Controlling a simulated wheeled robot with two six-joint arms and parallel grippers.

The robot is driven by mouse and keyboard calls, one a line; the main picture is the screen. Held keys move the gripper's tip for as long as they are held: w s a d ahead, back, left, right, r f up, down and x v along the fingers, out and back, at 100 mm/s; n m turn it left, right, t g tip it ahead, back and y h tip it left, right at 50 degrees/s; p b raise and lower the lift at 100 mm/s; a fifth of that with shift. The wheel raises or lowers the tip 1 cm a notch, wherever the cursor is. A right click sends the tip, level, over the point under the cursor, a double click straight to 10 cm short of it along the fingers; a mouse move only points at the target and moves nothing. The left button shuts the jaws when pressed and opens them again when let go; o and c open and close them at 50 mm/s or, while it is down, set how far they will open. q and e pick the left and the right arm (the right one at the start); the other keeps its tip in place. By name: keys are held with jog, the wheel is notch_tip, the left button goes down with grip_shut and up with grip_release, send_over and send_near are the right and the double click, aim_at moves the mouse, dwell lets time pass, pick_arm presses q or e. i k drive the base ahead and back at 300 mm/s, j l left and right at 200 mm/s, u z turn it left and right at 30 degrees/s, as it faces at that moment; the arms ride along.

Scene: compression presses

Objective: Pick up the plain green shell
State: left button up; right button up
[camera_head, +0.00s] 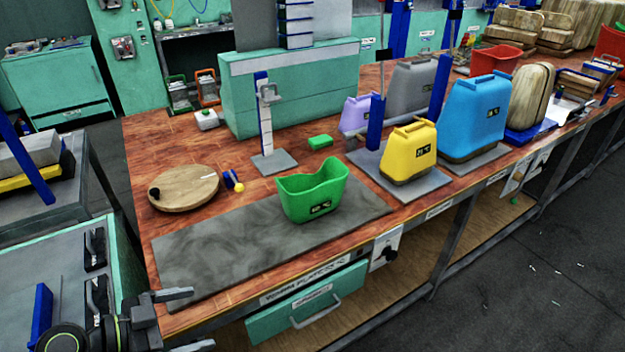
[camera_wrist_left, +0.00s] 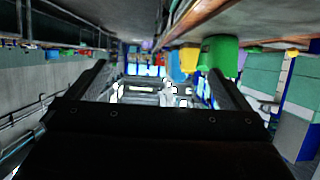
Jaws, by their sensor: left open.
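The green shell (camera_head: 312,192) is an open-topped green tub with a dipped rim and a small dark label. It stands upright on the grey mat (camera_head: 215,250) near the front of the wooden bench. It also shows in the left wrist view (camera_wrist_left: 220,55), right of centre beyond the right finger. My left gripper (camera_head: 196,318) is at the lower left of the head view, off the front of the bench. It is open and empty, well short of the shell and to its left. Its fingers also show in the left wrist view (camera_wrist_left: 160,88). My right gripper is not in view.
A yellow shell (camera_head: 409,152) and a blue shell (camera_head: 474,118) stand right of the green one. A round wooden disc (camera_head: 185,190) lies behind the mat. A small green block (camera_head: 320,142) lies behind the shell. The mat's left part is clear.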

aim_at(303, 197)
jog(key=i, duration=1)
